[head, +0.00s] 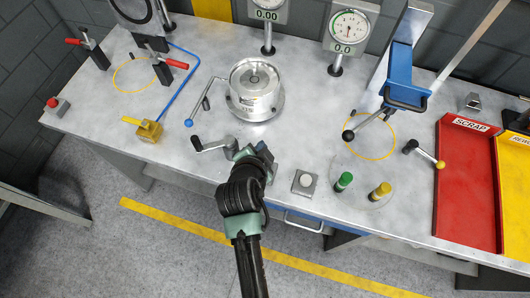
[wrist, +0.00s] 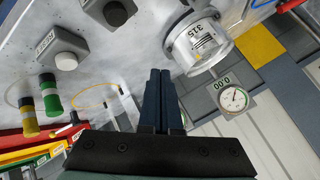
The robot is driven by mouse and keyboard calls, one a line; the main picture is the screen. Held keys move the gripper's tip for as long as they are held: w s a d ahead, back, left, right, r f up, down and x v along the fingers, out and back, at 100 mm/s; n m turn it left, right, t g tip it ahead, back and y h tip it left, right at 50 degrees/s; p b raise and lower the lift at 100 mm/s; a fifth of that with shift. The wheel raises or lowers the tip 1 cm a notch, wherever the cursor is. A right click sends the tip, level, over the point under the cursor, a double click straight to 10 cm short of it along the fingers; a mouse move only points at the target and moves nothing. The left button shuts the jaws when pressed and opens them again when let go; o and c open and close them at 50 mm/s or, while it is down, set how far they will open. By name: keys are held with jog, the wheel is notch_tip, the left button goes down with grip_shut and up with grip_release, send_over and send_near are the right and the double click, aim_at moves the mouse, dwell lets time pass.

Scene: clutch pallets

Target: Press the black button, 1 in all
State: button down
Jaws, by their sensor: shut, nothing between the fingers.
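The black button (wrist: 115,13) is a round black cap on a grey box at the top of the wrist view. In the head view I cannot make it out; my arm covers the bench left of the white button. My gripper (wrist: 160,71) is shut and empty, its two dark fingers side by side. The fingers are apart from the black button, which lies to their upper left in the wrist view. In the head view my gripper (head: 250,151) is over the front of the bench, below the round metal canister.
A white button (head: 305,181) on a grey box stands right of my arm, then green (head: 343,181) and yellow (head: 380,190) knobs. The metal canister (head: 256,91) stands behind my gripper. A lever with a black knob (head: 196,144) is at left. A red tray (head: 466,185) is at right.

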jog(key=shift+s+d+r+p, duration=0.25)
jog(key=shift+s+p, duration=0.1)
jog(key=shift+p, duration=0.1)
jog(key=shift+f, duration=0.15)
notch_tip(320, 180, down, 9)
jog(key=b, duration=0.7)
jog(key=shift+r+b, duration=0.2)
jog(key=shift+b, duration=0.1)
dwell(1.5)
jog(key=shift+f+b, duration=0.4)
jog(key=shift+f, duration=0.05)
jog(key=shift+f+b, duration=0.45)
jog(key=shift+f, duration=0.1)
dwell(0.8)
jog(key=shift+r, duration=0.15)
jog(key=shift+r+p, duration=0.8)
jog(key=shift+r, duration=0.05)
